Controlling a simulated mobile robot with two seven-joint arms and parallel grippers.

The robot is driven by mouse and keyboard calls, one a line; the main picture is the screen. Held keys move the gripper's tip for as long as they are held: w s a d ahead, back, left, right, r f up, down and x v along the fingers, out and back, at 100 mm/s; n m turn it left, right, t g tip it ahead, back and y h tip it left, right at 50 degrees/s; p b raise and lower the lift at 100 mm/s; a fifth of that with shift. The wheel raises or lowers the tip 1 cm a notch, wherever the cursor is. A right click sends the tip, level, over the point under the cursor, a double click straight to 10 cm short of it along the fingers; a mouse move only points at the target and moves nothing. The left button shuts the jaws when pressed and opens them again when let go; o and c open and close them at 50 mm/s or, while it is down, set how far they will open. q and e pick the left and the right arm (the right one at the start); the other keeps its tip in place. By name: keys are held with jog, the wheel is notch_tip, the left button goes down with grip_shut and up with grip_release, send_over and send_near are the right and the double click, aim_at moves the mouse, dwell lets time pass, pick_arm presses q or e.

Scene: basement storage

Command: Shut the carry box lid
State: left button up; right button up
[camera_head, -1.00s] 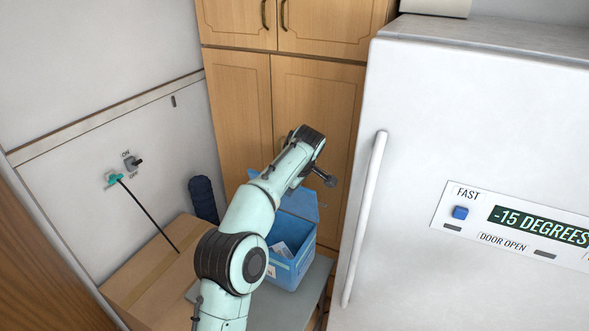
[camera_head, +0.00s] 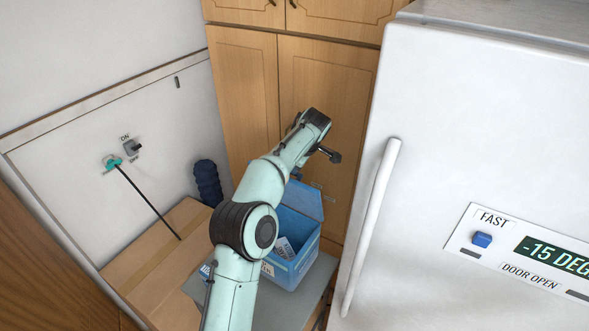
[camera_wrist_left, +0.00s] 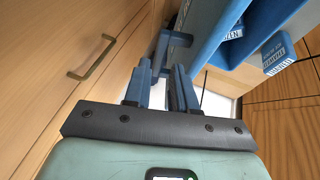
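The blue carry box (camera_head: 299,262) stands on a grey surface with its lid (camera_head: 303,199) open, raised at the back near the cabinet. Printed cards or packets show inside the box. My left arm crosses in front of the box and hides its left part. In the head view my left gripper is mostly hidden behind its own wrist, by the lid. In the left wrist view the gripper (camera_wrist_left: 161,88) has its fingers apart beside the blue lid (camera_wrist_left: 206,22), with a blue bracket-like part just beyond the fingertips. I cannot tell whether they touch. My right gripper is not in view.
A wooden cabinet (camera_head: 325,85) stands close behind the lid. A white freezer (camera_head: 450,130) with a long vertical handle (camera_head: 371,225) is on the right. A cardboard box (camera_head: 155,255) and a dark blue roll (camera_head: 208,183) are on the left.

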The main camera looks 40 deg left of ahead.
aim_at(290, 187)
pick_arm(q)
jog(key=shift+x, duration=2.15)
